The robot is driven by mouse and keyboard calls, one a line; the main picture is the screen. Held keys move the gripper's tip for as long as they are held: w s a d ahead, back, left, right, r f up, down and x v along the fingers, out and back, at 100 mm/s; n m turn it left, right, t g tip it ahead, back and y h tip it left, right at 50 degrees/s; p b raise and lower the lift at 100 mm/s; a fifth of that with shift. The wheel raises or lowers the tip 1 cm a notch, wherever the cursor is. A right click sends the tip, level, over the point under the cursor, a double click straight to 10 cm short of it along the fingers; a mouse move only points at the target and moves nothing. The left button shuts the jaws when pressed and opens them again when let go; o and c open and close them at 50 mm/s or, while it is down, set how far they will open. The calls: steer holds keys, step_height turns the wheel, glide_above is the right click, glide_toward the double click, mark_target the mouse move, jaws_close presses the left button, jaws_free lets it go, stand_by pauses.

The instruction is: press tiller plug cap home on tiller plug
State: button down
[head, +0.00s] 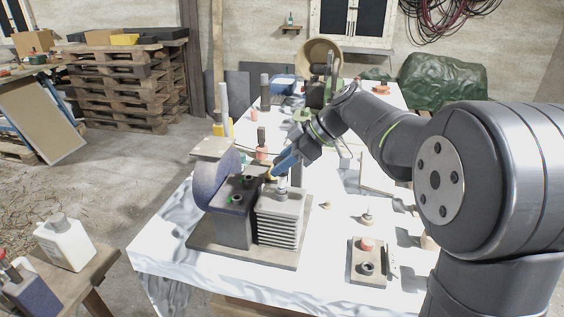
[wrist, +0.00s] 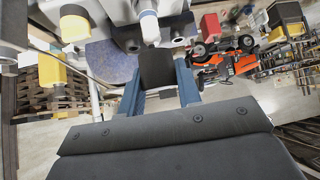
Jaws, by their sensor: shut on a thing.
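The tiller engine stands on a board on the white table, with a finned block (head: 280,222) at its right. The tiller plug (head: 282,186), a pale stem above a grey base, rises from the top of this block. In the wrist view the pale plug (wrist: 150,28) is just beyond my fingertips. My gripper (head: 277,170) reaches in from the upper right, its blue fingers tilted down beside the plug's top. In the wrist view the fingers are shut on the black tiller plug cap (wrist: 158,68). The cap appears close to the plug; I cannot tell whether they touch.
A blue-grey disc (head: 212,180) and dark housing (head: 232,225) stand left of the fins. A small board (head: 356,275) with small parts lies front right. Several bottles and tools crowd the table behind. The table's front left is clear.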

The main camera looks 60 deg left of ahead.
mark_target(282, 177)
steer(key=shift+f, duration=0.2)
steer(key=shift+f, duration=1.4)
steer(key=c, duration=0.9)
jaws_free()
steer(key=shift+c, duration=0.2)
steer(key=shift+w, duration=0.1)
steer(key=v, duration=1.7)
steer(key=shift+d, duration=0.15)
